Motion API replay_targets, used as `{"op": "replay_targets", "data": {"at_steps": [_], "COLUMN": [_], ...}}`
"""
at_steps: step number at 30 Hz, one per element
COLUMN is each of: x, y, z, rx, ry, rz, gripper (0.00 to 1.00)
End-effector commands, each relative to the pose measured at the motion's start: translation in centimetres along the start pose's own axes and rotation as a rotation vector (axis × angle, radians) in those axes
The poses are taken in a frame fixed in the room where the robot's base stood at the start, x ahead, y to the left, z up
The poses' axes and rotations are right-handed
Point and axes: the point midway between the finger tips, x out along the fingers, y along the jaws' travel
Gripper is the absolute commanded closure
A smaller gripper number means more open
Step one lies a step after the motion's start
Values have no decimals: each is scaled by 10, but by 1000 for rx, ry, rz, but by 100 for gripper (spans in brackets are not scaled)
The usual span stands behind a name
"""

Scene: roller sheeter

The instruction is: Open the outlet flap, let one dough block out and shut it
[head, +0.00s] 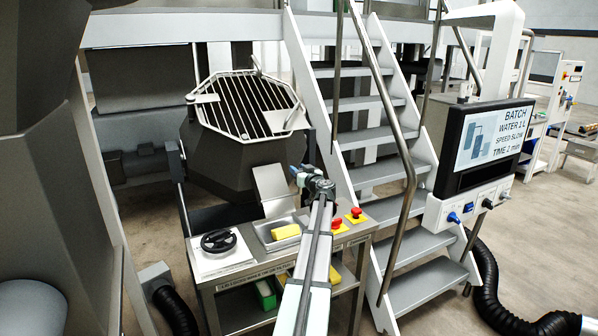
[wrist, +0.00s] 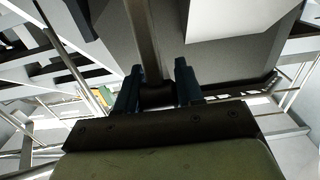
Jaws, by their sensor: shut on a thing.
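The outlet flap (head: 273,184) is a pale plate below the dark octagonal hopper (head: 240,150), sloping down toward a metal tray (head: 262,238). A yellow dough block (head: 285,232) lies in the tray. My gripper (head: 299,172) is just right of the flap in the head view. In the wrist view its blue fingers (wrist: 158,92) are closed around a dark grip (wrist: 157,96) at the end of a grey bar (wrist: 145,40). A pale panel (wrist: 230,15) shows above right there. How the bar joins the flap is hidden.
Two red buttons (head: 355,216) sit on yellow plates right of the tray. A black handwheel (head: 218,241) is at left. A green box (head: 265,293) is on the shelf below. Stairs with a handrail (head: 405,170) and a control screen (head: 488,138) stand to the right.

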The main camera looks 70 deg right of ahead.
Motion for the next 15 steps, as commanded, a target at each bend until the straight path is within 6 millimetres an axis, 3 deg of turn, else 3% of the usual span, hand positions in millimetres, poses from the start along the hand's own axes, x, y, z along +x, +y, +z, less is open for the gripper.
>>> {"op": "replay_targets", "data": {"at_steps": [8,15], "x": [0,0], "y": [1,2], "z": [0,0], "rx": [0,0], "ry": [0,1], "rz": [2,3], "gripper": [100,100]}}
